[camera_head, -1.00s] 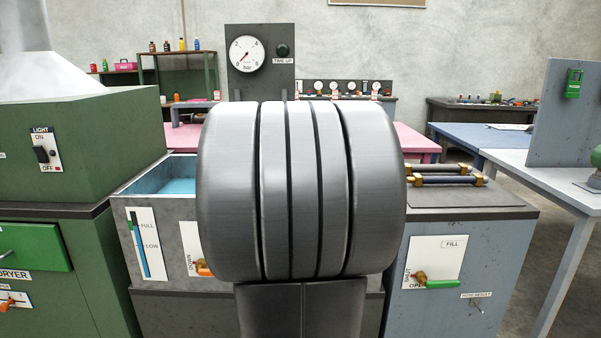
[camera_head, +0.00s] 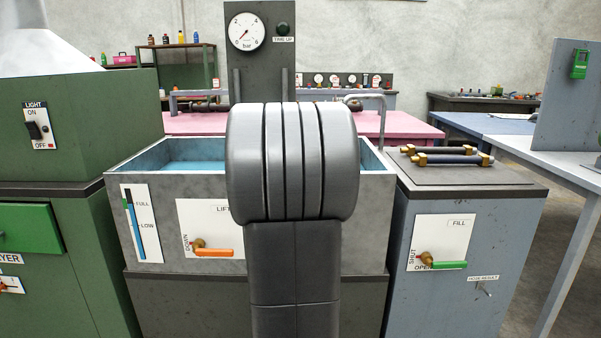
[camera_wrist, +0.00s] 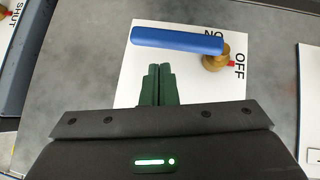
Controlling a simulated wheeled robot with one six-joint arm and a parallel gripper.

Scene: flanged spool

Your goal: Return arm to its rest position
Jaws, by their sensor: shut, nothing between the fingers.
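My gripper (camera_wrist: 158,84) shows in the wrist view with its two dark green fingers together and nothing between them. Just beyond the fingertips is a blue lever handle (camera_wrist: 178,40) on a brass valve (camera_wrist: 215,60), on a white plate marked ON and OFF. The fingertips look apart from the handle, though the depth is hard to judge. In the head view my own grey arm stands in the middle, in front of the water tank (camera_head: 375,185), and my gripper is hidden.
The tank's LIFT lever (camera_head: 212,252) is orange. To the right is a cabinet with a green FILL lever (camera_head: 447,265) and hose pieces (camera_head: 445,157) on top. A green dryer cabinet (camera_head: 85,130) stands at left. A pressure gauge (camera_head: 246,31) rises behind the tank.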

